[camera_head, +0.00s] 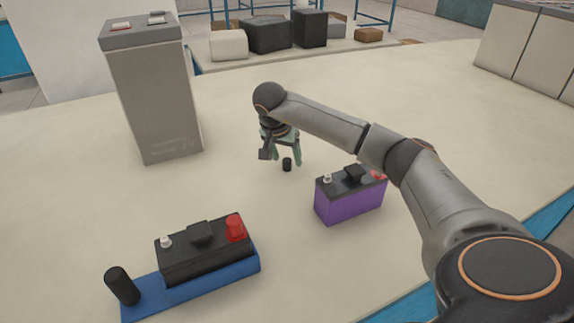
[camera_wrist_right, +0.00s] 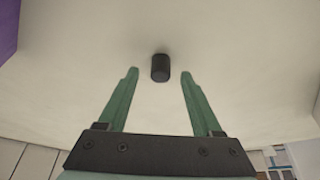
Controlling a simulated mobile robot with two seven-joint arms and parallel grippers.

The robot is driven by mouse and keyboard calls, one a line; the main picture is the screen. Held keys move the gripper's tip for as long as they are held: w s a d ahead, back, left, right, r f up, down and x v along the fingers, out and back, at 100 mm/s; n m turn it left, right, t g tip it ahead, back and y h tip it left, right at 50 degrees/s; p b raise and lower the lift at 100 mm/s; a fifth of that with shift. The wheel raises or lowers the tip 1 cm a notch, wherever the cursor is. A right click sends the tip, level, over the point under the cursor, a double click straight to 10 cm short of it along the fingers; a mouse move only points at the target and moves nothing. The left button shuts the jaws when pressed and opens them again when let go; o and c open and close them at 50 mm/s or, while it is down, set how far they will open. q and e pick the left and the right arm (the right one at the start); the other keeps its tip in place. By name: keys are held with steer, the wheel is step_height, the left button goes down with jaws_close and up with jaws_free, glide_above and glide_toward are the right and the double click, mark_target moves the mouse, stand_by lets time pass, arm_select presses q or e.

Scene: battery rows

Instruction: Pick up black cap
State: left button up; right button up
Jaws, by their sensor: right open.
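The black cap (camera_head: 287,164) is a small dark cylinder standing on the pale table, left of the purple battery. In the right wrist view the cap (camera_wrist_right: 160,68) lies just ahead of the fingertips, roughly midway between them and touching neither. My right gripper (camera_head: 287,163) is above the table at the cap, with its green fingers pointing down. The same gripper (camera_wrist_right: 159,72) shows in the right wrist view, open and empty. My left gripper is not in view.
A purple battery (camera_head: 350,203) stands right of the cap. A black battery (camera_head: 205,258) with a red cap (camera_head: 235,228) sits on a blue tray (camera_head: 190,293) with a black cylinder (camera_head: 122,286) at its left end. A tall grey box (camera_head: 155,100) stands back left.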

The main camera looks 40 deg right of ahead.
steer(key=shift+f, duration=0.15)
jaws_close()
stand_by(0.4)
